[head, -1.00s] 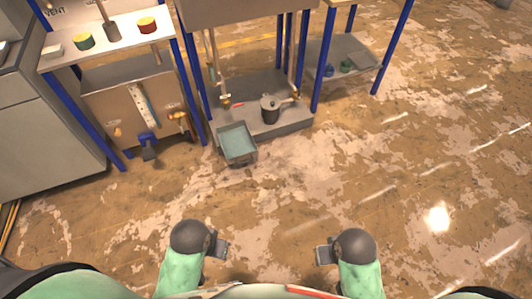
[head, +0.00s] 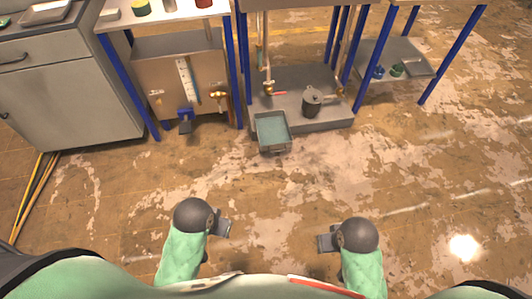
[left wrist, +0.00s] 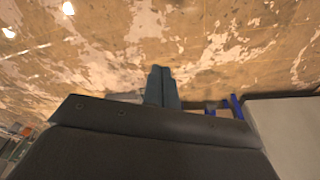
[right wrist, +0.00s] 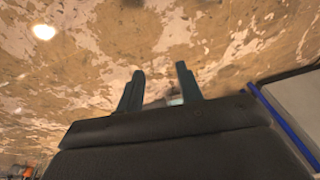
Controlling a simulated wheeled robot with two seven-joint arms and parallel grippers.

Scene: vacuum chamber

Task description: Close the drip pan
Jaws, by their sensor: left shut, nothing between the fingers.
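The drip pan (head: 271,147) is a grey, open-topped rectangular tray with a teal-looking inside. In the head view it sticks out at the front left of the low grey base (head: 325,125) of the middle frame, close to the floor. My left gripper (head: 228,229) is in front of the pan, well apart from it and lower left in the picture. Its fingers (left wrist: 161,68) are together and empty in the left wrist view. My right gripper (head: 320,243) is lower right of the pan, also apart. Its fingers (right wrist: 160,69) stand apart with nothing held.
Blue posts (head: 241,80) flank the pan's frame. A dark pot (head: 312,103) and a red-handled valve (head: 272,93) are on the base behind the pan. A grey cabinet (head: 70,100) stands left. The floor (head: 275,190) between me and the pan is clear.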

